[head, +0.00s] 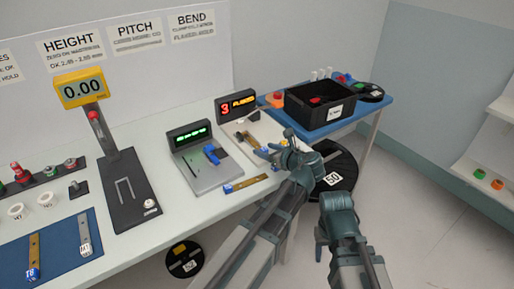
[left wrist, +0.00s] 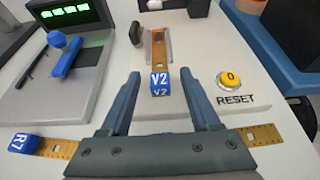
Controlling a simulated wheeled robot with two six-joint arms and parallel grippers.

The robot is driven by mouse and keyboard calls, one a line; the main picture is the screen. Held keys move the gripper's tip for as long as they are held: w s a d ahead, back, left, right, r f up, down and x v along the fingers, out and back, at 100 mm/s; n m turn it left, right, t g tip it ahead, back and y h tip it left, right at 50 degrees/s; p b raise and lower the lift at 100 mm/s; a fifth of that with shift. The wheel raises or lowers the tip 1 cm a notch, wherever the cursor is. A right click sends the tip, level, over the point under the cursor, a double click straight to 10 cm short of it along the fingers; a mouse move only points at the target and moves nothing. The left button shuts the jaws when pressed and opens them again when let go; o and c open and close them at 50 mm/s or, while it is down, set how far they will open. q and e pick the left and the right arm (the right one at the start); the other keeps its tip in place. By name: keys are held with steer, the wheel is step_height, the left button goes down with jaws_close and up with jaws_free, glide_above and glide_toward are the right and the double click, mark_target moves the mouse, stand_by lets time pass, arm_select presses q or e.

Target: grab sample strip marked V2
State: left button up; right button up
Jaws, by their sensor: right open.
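The strip marked V2 is a brass strip with a blue tag (left wrist: 159,84) in the left wrist view. A second brass strip with a blue R7 tag (left wrist: 22,143) lies crosswise, partly hidden behind my left gripper. My right gripper (head: 320,237) is open and empty, off the table's edge.
A yellow RESET button (left wrist: 229,79) is right of the V2 tag. A grey station with a blue lever (head: 211,154) stands left. A black bin (head: 320,106) sits on a blue table behind. A black reel (head: 336,168) is beside my left arm.

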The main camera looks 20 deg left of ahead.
arm_select(q)
jaws_close()
steer(key=shift+r, duration=0.1)
step_height(320, 180, up, 10)
steer(key=p, duration=1)
